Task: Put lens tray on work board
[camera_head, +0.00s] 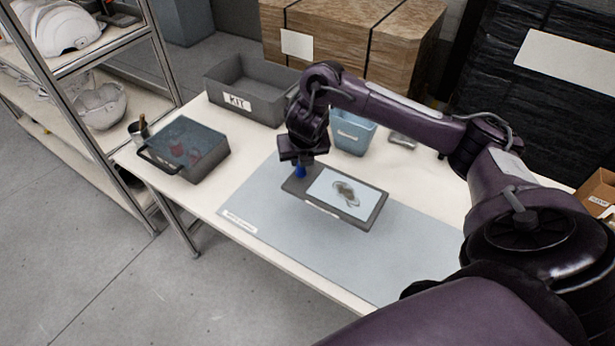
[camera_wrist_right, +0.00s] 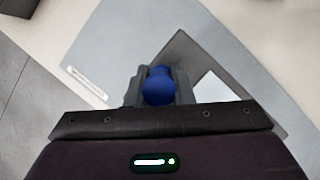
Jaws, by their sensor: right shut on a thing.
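The lens tray (camera_head: 367,217) is a flat dark grey tray with a pale panel on it that bears a dark lens-like shape. It lies over the grey-blue work board (camera_head: 270,232); I cannot tell whether it touches the board. My right gripper (camera_head: 301,168) is at the tray's left end, shut on a blue knob (camera_wrist_right: 158,86) there. In the right wrist view the tray (camera_wrist_right: 183,52) is partly hidden behind the gripper. My left gripper is not in view.
A grey KIT bin (camera_head: 238,103), a dark bin with a bluish top (camera_head: 206,165) and a light blue bin (camera_head: 352,138) stand on the table around the board. A shelf with white helmet shells (camera_head: 101,106) is at the left. The board's front part is clear.

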